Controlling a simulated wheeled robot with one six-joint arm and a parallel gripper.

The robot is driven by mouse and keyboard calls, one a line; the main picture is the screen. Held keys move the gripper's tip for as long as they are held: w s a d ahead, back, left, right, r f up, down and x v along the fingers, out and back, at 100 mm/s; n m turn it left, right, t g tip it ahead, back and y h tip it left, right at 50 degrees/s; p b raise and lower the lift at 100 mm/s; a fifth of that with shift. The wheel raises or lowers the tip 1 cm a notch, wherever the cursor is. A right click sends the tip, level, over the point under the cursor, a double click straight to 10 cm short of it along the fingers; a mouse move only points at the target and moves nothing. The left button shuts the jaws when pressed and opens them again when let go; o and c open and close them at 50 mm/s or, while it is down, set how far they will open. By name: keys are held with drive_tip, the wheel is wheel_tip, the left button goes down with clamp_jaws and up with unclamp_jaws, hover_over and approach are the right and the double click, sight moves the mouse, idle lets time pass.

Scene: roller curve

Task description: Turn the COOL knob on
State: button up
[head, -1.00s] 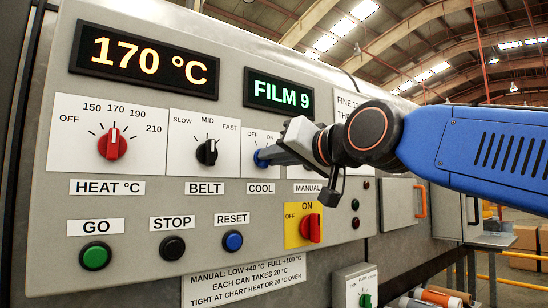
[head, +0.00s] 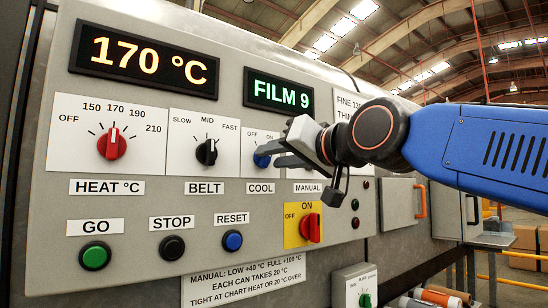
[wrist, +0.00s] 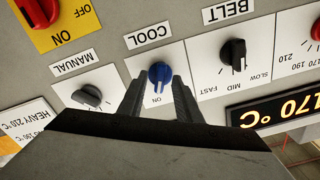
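The blue COOL knob (head: 262,159) is on the grey control panel (head: 225,262), above the COOL label. In the wrist view the COOL knob (wrist: 160,74) shows upside down, with its ON mark below it. The OFF mark is not visible there, and I cannot tell for certain which mark the pointer faces. My gripper (head: 280,150) is in front of the panel, just right of the knob in the head view. In the wrist view my gripper (wrist: 157,92) is open, with one finger on each side of the knob's line and nothing visibly held.
The BELT knob (wrist: 233,53) and MANUAL knob (wrist: 88,96) flank the COOL knob closely. The red HEAT knob (head: 112,145), yellow-backed ON/OFF switch (head: 309,228) and GO button (head: 95,256) share the panel. The displays (head: 145,62) read 170 °C and FILM 9 (head: 280,92).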

drive_tip(key=v, duration=1.6)
drive_tip(key=shift+s+d, duration=0.2)
drive_tip(key=shift+s, duration=0.1)
